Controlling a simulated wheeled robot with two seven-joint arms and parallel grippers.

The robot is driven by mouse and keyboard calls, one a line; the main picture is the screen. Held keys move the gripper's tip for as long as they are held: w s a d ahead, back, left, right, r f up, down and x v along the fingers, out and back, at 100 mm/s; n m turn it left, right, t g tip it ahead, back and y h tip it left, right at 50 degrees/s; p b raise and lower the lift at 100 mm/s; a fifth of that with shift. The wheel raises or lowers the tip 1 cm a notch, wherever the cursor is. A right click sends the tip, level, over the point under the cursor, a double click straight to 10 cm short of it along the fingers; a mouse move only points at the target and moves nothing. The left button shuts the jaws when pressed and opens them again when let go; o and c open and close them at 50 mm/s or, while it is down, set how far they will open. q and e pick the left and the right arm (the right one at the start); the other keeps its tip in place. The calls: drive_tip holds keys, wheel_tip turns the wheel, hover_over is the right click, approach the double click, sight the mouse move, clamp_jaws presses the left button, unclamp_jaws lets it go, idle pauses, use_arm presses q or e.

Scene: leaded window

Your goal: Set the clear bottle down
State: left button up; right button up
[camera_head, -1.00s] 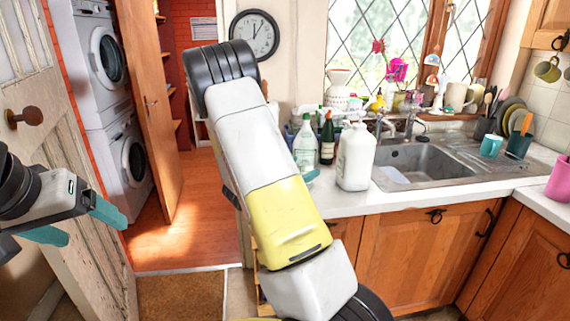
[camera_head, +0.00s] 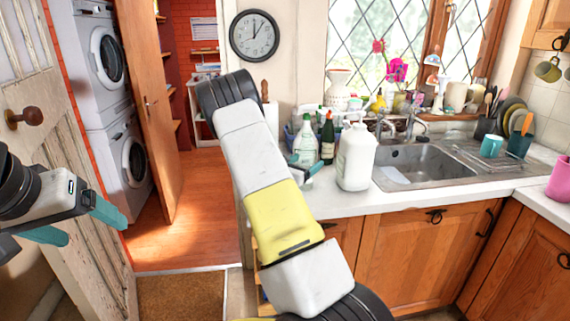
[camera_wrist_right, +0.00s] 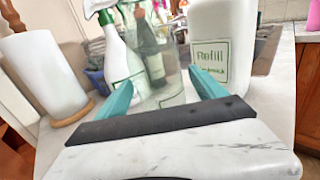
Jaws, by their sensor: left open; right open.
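The clear bottle (camera_wrist_right: 172,92) is see-through and upright in the right wrist view, with a dark bottle showing through it. My right gripper (camera_wrist_right: 163,90) is open, with one teal finger on each side of the clear bottle. I cannot tell whether the fingers touch it, and its base is not clearly seen. In the head view the right gripper (camera_head: 314,169) is mostly hidden behind my forearm, at the counter's left end, and I cannot make out the clear bottle there. My left gripper (camera_head: 95,230) is open and empty at the far left.
A white refill jug (camera_head: 356,158) stands just right of the right gripper. A spray bottle (camera_head: 304,143) and a dark bottle (camera_head: 327,140) stand behind it. A paper roll (camera_wrist_right: 45,75) is on the left. The sink (camera_head: 425,165) lies right of the jug.

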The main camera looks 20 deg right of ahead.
drive_tip(key=c, duration=1.6)
